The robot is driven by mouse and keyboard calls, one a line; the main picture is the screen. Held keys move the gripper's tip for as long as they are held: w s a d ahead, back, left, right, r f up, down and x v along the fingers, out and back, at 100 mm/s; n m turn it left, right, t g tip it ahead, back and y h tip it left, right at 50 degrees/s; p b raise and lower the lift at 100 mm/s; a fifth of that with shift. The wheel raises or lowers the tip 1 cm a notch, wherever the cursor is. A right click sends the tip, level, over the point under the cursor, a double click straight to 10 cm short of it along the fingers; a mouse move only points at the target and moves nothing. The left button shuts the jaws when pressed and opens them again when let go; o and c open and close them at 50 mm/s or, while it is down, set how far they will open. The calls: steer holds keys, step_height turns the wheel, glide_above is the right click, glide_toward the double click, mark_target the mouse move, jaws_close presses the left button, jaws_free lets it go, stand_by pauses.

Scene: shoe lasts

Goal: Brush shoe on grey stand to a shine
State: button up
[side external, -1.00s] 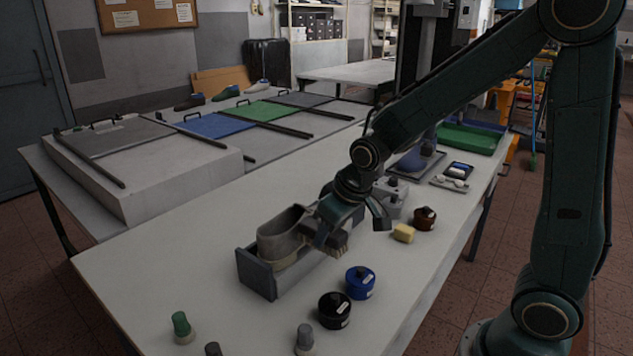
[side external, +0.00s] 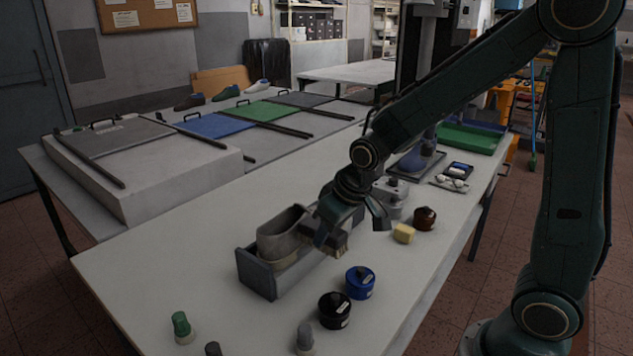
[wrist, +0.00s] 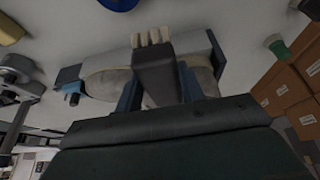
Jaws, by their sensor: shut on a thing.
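A grey shoe (side external: 280,234) sits on the grey stand (side external: 257,275) at the middle of the near table. My gripper (side external: 333,228) is shut on a brush (side external: 341,243) and holds it over the right part of the shoe. In the wrist view the dark brush body (wrist: 155,72) lies between my two blue fingers, with pale bristles (wrist: 152,38) at its end. The shoe (wrist: 105,88) shows on both sides of the brush there. My gripper hides part of the shoe, and I cannot tell whether the bristles touch it.
Blue (side external: 360,282) and black (side external: 334,310) tins stand in front of the stand. A yellow block (side external: 403,233) and a brown tin (side external: 425,218) lie to the right. Several capped daubers stand at the front edge, including a green one (side external: 182,326). The table's left part is clear.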

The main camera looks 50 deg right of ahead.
steer(key=shift+a, duration=0.8)
steer(key=shift+a, duration=0.8)
steer(key=shift+a, duration=0.8)
steer(key=shift+a, duration=0.8)
